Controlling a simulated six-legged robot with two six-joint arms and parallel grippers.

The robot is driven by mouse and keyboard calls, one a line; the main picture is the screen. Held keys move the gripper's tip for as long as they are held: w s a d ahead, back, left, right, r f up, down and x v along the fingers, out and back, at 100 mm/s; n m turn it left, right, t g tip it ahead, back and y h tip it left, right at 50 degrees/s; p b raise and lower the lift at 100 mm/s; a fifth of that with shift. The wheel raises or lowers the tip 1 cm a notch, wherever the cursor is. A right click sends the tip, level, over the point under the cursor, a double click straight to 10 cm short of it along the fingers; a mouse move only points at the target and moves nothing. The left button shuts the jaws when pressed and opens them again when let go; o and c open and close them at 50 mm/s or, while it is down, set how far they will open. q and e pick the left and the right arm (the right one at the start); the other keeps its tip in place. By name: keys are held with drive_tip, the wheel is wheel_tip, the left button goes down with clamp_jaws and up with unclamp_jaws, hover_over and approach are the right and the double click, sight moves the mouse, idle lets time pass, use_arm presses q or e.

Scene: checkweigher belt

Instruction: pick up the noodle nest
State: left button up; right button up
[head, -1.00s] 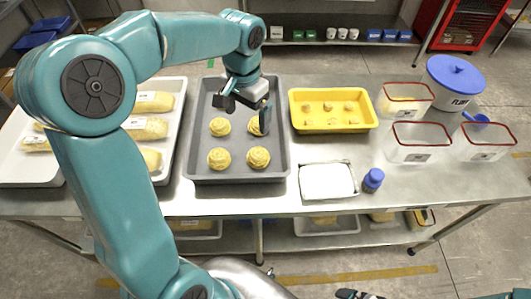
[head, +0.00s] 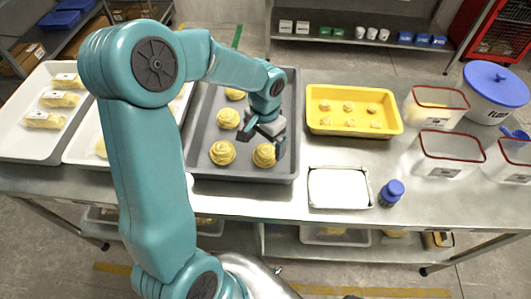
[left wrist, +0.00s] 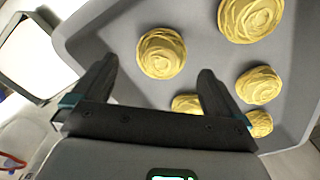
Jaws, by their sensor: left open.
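Several round yellow noodle nests, one of them at the front left (head: 222,153), lie in a grey tray (head: 240,170) on the steel table. My left gripper (head: 268,137) is open and empty over the front right part of the tray. It is just above the front right nest (head: 264,157), partly covering it. In the left wrist view a whole nest (left wrist: 161,53) shows ahead, between the lines of the two open fingers (left wrist: 158,70), apart from them. Other nests (left wrist: 250,17) lie to the right there. My right gripper is not in view.
A yellow tray (head: 350,90) with small pieces stands right of the grey tray. A white-filled shallow tray (head: 338,187), a blue-capped jar (head: 391,193) and red-rimmed bins (head: 446,155) are further right. White trays (head: 30,140) with packs stand left.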

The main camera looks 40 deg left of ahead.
sight(265, 150)
use_arm(q)
drive_tip(key=shift+w+f, duration=0.2)
drive_tip(key=shift+f, duration=0.2)
drive_tip(key=f, duration=0.2)
drive_tip(key=f+p, duration=0.1)
drive_tip(key=f, duration=0.1)
drive_tip(key=shift+s+a+f, duration=0.15)
drive_tip(key=shift+a+f, duration=0.05)
drive_tip(key=shift+w+f, duration=0.2)
drive_tip(key=shift+s+d+r, duration=0.1)
drive_tip(key=shift+d, duration=0.05)
drive_tip(key=c, duration=1)
drive_tip(key=shift+c, duration=0.2)
drive_tip(key=shift+r, duration=0.1)
